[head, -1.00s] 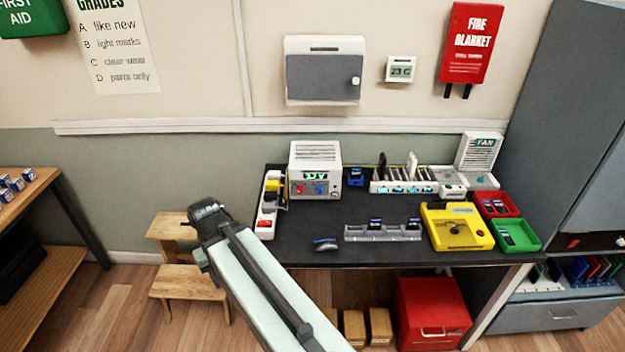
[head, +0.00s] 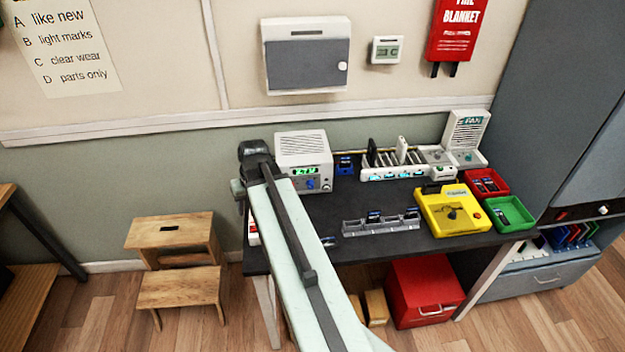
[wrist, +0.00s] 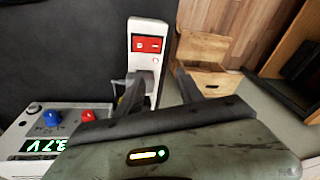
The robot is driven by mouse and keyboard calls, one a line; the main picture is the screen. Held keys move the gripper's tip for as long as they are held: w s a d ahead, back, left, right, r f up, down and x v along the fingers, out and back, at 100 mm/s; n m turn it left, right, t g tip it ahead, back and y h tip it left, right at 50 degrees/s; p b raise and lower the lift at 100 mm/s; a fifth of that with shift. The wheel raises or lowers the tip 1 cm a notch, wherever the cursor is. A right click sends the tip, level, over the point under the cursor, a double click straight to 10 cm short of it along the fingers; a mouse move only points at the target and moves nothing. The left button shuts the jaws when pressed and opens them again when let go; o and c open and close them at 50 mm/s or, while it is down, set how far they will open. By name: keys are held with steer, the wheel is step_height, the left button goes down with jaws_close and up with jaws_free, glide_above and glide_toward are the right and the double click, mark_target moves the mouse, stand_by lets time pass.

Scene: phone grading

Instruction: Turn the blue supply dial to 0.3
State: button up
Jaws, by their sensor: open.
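The white power supply (head: 303,146) stands at the back left of the dark bench, with a lit green display. Its blue dial (head: 310,184) shows just right of my arm in the head view; the red dial is hidden there. In the wrist view the supply (wrist: 14,146) is at the lower left, with the blue dial (wrist: 51,117) left of the red dial (wrist: 88,115) and a display that seems to read 3.7 V. My gripper (wrist: 212,84) is open and empty, apart from the blue dial and to its right in the wrist view. The dial's setting is too small to read.
A wooden step stool (head: 172,240) stands left of the bench. A grey phone rack (head: 382,226) and yellow device (head: 453,210) occupy the bench's right part.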

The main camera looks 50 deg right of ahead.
steer(key=s+d+r+m+t+p, duration=0.1)
steer(key=s+d, duration=0.1)
steer(key=d, duration=0.5)
steer(key=s+d+r+m, duration=0.1)
steer(key=s+d+r, duration=0.1)
steer(key=d, duration=0.6)
steer(key=m+t+h, duration=0.1)
steer(key=m+h, duration=0.1)
glide_toward(312, 185)
steer(key=b+x, duration=0.6)
steer(key=x, duration=0.3)
steer(key=shift+w+b, duration=0.1)
steer(key=shift+b, duration=0.3)
steer(key=shift+r, duration=0.15)
